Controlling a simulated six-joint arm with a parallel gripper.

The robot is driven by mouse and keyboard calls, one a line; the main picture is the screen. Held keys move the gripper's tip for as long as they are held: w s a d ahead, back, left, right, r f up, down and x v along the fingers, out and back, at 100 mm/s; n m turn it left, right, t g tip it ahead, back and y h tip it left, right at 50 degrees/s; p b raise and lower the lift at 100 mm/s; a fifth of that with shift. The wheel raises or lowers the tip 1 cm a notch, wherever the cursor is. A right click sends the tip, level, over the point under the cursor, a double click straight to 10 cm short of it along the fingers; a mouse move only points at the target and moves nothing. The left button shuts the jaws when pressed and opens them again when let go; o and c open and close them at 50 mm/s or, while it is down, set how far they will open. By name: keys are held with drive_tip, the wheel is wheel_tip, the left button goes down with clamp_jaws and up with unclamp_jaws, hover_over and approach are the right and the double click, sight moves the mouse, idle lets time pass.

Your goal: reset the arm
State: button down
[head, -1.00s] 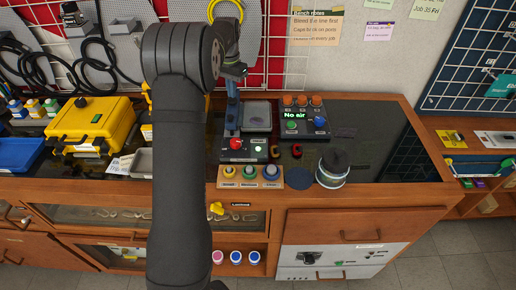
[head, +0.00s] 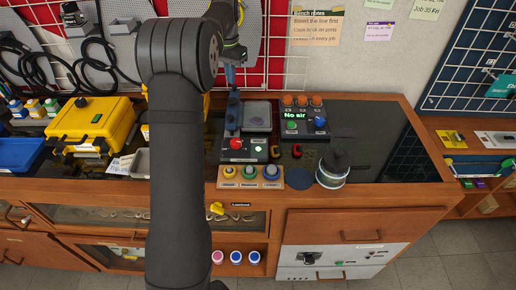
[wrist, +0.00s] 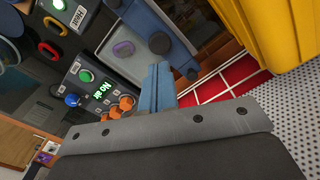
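My arm rises through the middle of the head view and bends at a dark elbow. My gripper (head: 232,54) is at the top, partly behind the elbow, above a blue upright post (head: 232,105) on the test bench. The post also shows in the wrist view (wrist: 159,88). No held object is visible. The test station display (head: 296,115) reads "No air". A grey plate (head: 257,108) beside the post carries a purple oval (wrist: 122,48).
The dark benchtop right of that is clear.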

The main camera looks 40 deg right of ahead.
sight(232, 99)
drive_tip(key=shift+f, duration=3.2)
drive_tip(key=shift+r, duration=0.1)
drive_tip(key=shift+a+r, duration=0.3)
drive_tip(key=s+a+r+n+t+h, duration=0.1)
drive_tip(key=s+a+r+n, duration=0.2)
drive_tip(key=a, duration=0.5)
drive_tip(key=s+a+r, duration=0.4)
drive_tip(key=a+r, duration=0.1)
drive_tip(key=a, duration=0.3)
drive_tip(key=s+a+r+n+t+h, duration=0.1)
drive_tip(key=s+a+r+n, duration=0.2)
drive_tip(key=a, duration=0.4)
drive_tip(key=s+a+f+n+t, duration=0.1)
drive_tip(key=s+a+f, duration=0.3)
drive_tip(key=s+a, duration=0.5)
drive_tip(key=s+a+f+n+t, duration=0.2)
drive_tip(key=s+a+f, duration=0.3)
drive_tip(key=s+a, duration=0.5)
drive_tip(key=shift+s+n, duration=0.2)
drive_tip(key=shift+n, duration=0.4)
